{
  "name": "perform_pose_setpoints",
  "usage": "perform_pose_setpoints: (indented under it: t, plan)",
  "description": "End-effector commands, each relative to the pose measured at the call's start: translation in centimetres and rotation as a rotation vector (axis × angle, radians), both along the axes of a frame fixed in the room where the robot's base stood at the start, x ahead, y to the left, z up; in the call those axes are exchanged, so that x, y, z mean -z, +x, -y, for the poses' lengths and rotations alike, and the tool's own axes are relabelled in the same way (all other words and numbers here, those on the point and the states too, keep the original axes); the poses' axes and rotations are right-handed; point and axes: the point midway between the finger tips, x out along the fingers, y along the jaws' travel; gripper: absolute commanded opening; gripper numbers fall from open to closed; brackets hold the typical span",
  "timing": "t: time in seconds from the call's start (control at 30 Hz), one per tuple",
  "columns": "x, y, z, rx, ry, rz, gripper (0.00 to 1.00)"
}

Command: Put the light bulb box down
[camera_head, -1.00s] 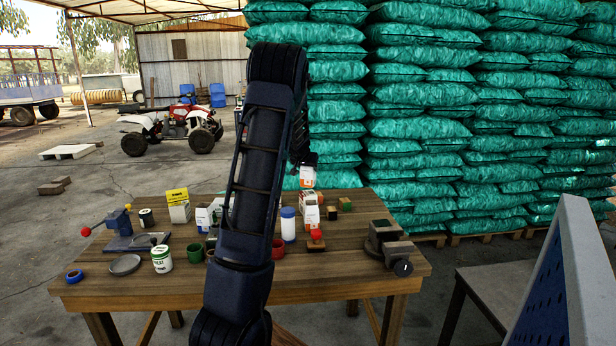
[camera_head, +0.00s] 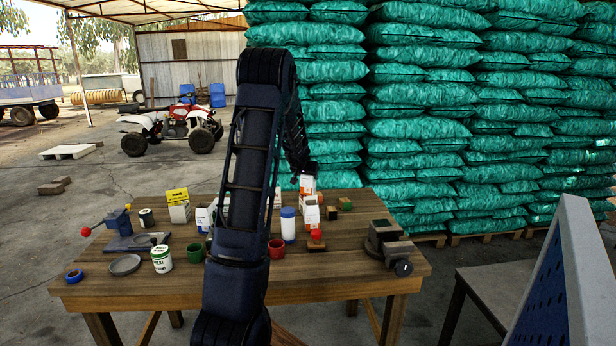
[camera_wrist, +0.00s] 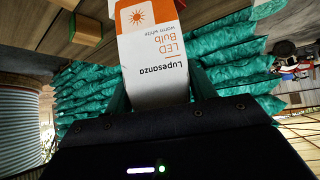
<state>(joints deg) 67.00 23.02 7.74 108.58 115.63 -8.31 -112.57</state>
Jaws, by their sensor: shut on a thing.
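The light bulb box (camera_wrist: 152,52) is white and orange, with "LED Bulb" printed on it upside down in the wrist view. My gripper (camera_wrist: 160,88) is shut on it, one finger on each side. In the head view the held box (camera_head: 307,183) shows below the end of my arm, just above a similar white and orange box (camera_head: 310,213) on the wooden table (camera_head: 340,262). My gripper's fingers are hard to make out in the head view. I cannot tell whether the held box touches anything below it.
A dark vise (camera_head: 388,247) sits on the right. Bare tabletop lies between. Stacked green sacks (camera_head: 430,110) rise behind.

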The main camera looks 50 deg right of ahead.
Motion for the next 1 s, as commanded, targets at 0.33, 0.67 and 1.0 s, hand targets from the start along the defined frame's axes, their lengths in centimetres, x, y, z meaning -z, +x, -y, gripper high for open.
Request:
perform_pose_setpoints:
  t: [0.33, 0.67, 1.0]
  plan:
    - [0.1, 0.0, 0.0, -0.001, 0.000, -0.001, 0.78]
    - [-1.0, -0.4, -0.6, 0.001, 0.000, 0.000, 0.78]
    - [-3.8, -1.4, -3.2, 0.001, -0.001, 0.000, 0.78]
